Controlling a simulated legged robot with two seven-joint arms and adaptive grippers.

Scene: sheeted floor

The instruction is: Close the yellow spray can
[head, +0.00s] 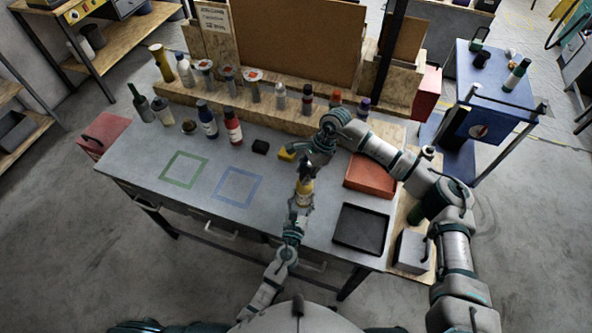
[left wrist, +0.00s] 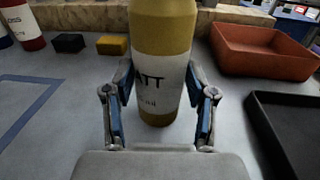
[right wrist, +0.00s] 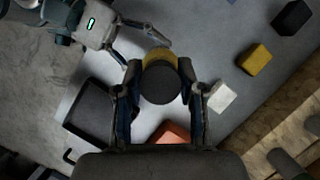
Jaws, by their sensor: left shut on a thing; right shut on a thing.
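The yellow spray can (left wrist: 162,55) stands upright with a white label, between the fingers of my left gripper (left wrist: 160,112). The left gripper is shut on its lower body. In the head view the can (head: 305,187) is at the front middle of the grey bench. My right gripper (head: 309,170) is directly above it, pointing down. In the right wrist view a round dark cap (right wrist: 160,84) sits between the right fingers, which are shut on it. Yellow of the can shows just behind the cap. Whether the cap is fully seated is hidden.
A red tray (head: 372,174) and a black tray (head: 361,229) lie right of the can. A yellow block (head: 286,155) and a black block (head: 260,147) lie behind it. Several bottles and cans line the bench's back. The taped squares at left are empty.

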